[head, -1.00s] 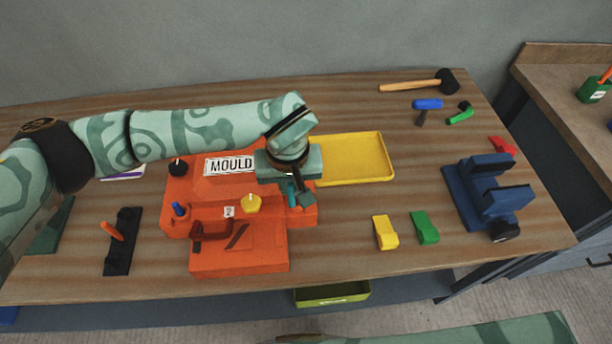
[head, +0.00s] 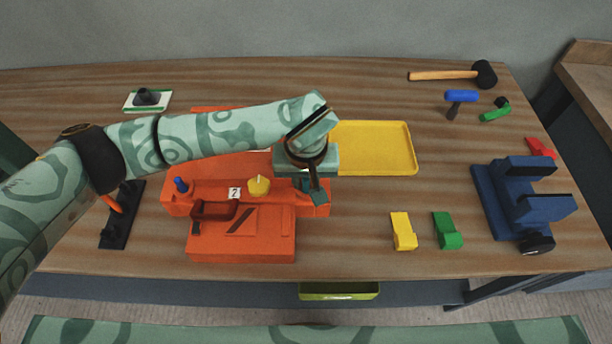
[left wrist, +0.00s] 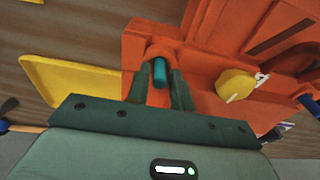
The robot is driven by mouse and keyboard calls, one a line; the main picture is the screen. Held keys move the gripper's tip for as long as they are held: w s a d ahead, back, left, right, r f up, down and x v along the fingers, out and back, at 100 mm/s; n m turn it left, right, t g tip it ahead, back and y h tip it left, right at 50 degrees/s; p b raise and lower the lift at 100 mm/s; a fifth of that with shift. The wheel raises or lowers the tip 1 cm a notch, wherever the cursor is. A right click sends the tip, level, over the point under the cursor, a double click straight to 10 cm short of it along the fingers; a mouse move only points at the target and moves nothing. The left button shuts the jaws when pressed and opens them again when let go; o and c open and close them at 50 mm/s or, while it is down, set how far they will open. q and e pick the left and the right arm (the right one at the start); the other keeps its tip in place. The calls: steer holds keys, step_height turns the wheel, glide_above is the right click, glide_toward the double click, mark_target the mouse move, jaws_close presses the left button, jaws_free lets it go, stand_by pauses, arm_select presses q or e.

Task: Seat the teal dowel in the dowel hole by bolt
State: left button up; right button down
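The orange mould (head: 240,246) lies on the bench, with a yellow knob (head: 258,186), a blue peg (head: 181,185) and a dark red handle (head: 212,210). My left gripper (head: 311,190) points down at the mould's right end. In the left wrist view the teal dowel (left wrist: 159,72) stands between the two fingers (left wrist: 160,82), at a rounded orange boss. Narrow orange gaps show beside the dowel, so the fingers look open around it. How deep it sits in the hole is hidden. I cannot make out the bolt. My right gripper is out of view.
A yellow tray (head: 400,172) lies behind the gripper on the right. A black rack (head: 116,232) is at left. The front-middle bench is clear.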

mark_target(306, 195)
arm_select(q)
steer(key=shift+r, duration=0.2)
step_height(306, 195, up, 12)
steer(key=s+p, duration=0.1)
steer(key=shift+s+f, duration=0.15)
steer(key=shift+s, duration=0.05)
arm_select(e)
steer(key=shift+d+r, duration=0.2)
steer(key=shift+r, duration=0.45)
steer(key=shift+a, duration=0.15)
arm_select(q)
steer(key=shift+s+f, duration=0.1)
